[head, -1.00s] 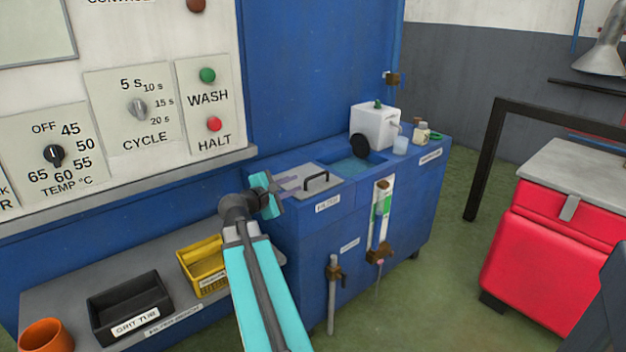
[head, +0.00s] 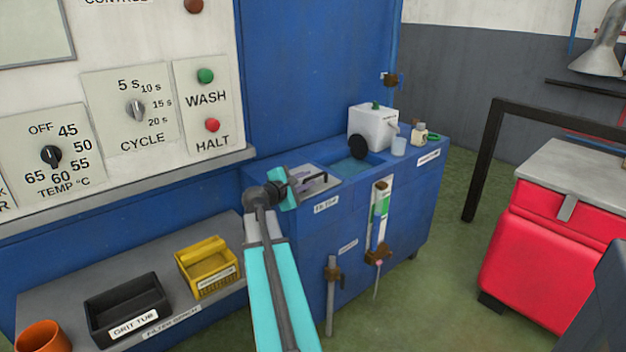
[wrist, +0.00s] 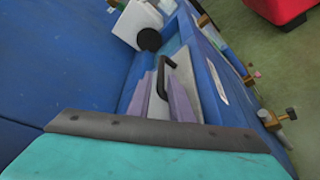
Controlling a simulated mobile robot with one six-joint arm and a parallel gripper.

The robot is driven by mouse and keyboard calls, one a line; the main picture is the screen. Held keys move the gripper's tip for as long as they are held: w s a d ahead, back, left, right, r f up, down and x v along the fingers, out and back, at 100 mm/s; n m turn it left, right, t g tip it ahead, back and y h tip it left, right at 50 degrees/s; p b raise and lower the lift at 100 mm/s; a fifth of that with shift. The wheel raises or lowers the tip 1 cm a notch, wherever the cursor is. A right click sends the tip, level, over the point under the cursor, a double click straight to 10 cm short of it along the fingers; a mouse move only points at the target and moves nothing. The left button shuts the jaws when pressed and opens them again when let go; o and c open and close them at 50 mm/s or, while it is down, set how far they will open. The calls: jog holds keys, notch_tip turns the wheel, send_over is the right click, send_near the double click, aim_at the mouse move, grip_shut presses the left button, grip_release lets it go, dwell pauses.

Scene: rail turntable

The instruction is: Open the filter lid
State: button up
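The filter lid (head: 326,187) is a grey flat plate on top of the blue cabinet, beside the "FILTER" label. It lies flat and shut. Its dark bar handle (wrist: 165,76) stands up from it in the wrist view. In the head view my gripper (head: 304,184) is at the lid's left side, close to the handle, and the wrist partly covers the lid. I cannot tell whether a finger touches the handle.
Right of the lid is an open water basin (head: 352,166), with a white canister (head: 374,128) and small bottles behind. A sight gauge (head: 380,215) and valve (head: 333,274) are on the cabinet front. A black grit tub (head: 128,302) and yellow basket (head: 208,266) sit on the lower bench.

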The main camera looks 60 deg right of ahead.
jog(key=shift+x, duration=2.65)
grip_shut()
